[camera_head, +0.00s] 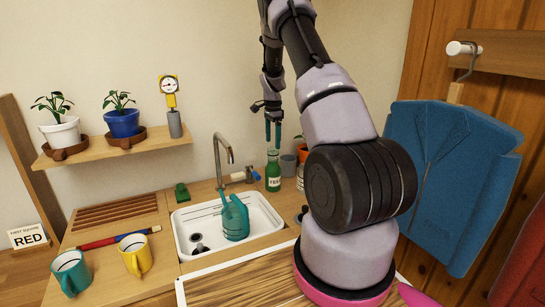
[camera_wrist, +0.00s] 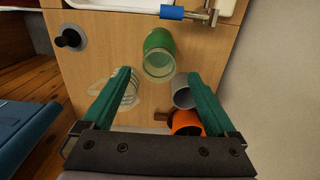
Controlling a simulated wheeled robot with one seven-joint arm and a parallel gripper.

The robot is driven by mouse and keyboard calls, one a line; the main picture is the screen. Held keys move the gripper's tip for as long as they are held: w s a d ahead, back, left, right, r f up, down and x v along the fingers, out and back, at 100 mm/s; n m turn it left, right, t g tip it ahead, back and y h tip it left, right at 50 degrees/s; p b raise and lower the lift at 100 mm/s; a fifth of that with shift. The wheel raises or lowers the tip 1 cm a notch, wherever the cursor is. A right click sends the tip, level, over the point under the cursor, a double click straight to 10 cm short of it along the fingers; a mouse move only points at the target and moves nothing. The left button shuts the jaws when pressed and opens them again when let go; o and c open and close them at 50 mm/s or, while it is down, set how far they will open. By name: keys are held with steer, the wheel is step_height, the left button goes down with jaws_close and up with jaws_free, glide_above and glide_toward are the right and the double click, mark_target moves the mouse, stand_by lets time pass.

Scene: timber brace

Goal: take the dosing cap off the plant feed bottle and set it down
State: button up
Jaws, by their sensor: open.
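The plant feed bottle (camera_head: 273,179) is green with a pale label and stands upright on the counter right of the sink. In the wrist view the bottle (camera_wrist: 158,40) is at top centre. A pale, see-through dosing cap (camera_wrist: 158,66) shows at its near end, and the cap (camera_head: 273,154) is small and pale in the head view. My gripper (camera_head: 273,145) is above the bottle, fingers pointing down. In the wrist view my gripper (camera_wrist: 158,76) is open and empty, its two green fingers spread apart. I see no contact with the cap.
Close by stand a grey cup (camera_wrist: 183,92), an orange pot (camera_wrist: 186,122) and a clear jar (camera_wrist: 130,92). The sink (camera_head: 268,217) holds a teal watering can (camera_head: 235,218); the tap (camera_head: 219,155) rises behind it. The wall is close behind the bottle.

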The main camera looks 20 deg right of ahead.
mark_target(273, 150)
step_height(273, 150, down, 5)
steer(key=shift+s+f, duration=0.1)
steer(key=shift+f, duration=0.1)
steer(key=c, duration=1.4)
